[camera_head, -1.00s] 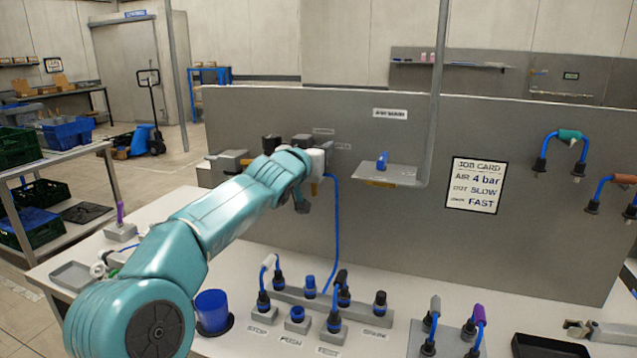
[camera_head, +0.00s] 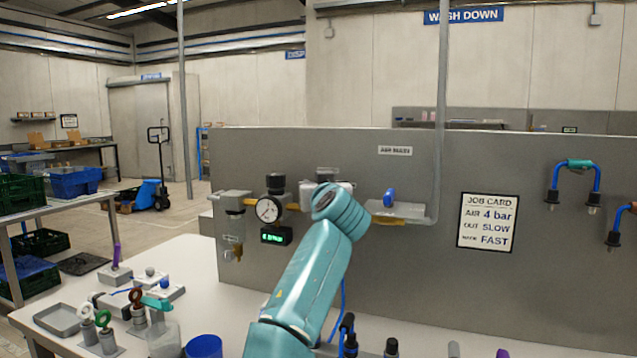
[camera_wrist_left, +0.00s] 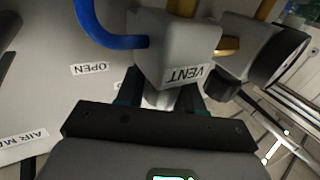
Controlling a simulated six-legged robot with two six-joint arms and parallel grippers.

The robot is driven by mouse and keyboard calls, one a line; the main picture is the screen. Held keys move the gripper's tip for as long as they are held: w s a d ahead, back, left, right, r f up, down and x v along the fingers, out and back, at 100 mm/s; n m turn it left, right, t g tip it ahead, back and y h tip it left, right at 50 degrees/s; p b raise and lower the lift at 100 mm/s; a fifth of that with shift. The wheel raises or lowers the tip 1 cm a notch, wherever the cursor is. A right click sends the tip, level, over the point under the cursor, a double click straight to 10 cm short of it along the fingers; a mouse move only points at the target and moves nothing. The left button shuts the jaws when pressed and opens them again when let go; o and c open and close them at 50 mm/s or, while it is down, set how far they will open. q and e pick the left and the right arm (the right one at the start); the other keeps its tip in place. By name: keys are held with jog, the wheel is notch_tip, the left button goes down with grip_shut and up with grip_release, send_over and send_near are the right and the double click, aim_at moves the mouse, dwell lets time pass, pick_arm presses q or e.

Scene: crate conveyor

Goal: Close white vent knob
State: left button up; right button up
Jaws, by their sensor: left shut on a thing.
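In the left wrist view, a grey-white block (camera_wrist_left: 182,40) labelled VENT is at the top centre. The white vent knob (camera_wrist_left: 160,98) shows below it, mostly hidden by my gripper. My left gripper (camera_wrist_left: 160,94) has a finger on each side of the knob and is shut on it. OPEN is printed on a label (camera_wrist_left: 90,69) to the left; a second label beside the knob is mostly covered. In the head view my left arm covers the gripper and knob; part of the white block (camera_head: 307,192) shows behind the wrist. My right gripper is in neither view.
A round gauge (camera_head: 268,209) and a green-lit display (camera_head: 276,236) sit left of my wrist on the grey panel (camera_head: 400,270). A blue hose (camera_wrist_left: 110,40) joins the block.

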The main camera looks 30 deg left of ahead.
pick_arm(q)
jog(key=shift+f+n+g+y, duration=0.2)
jog(key=shift+n+g+y, duration=0.1)
jog(key=shift+g, duration=0.1)
jog(key=o, duration=0.7)
jog(key=shift+c, duration=0.2)
jog(key=shift+r, duration=0.1)
jog(key=b+v, duration=1.1)
jog(key=v, duration=0.5)
jog(key=shift+s, duration=0.15)
jog(key=shift+d, duration=0.15)
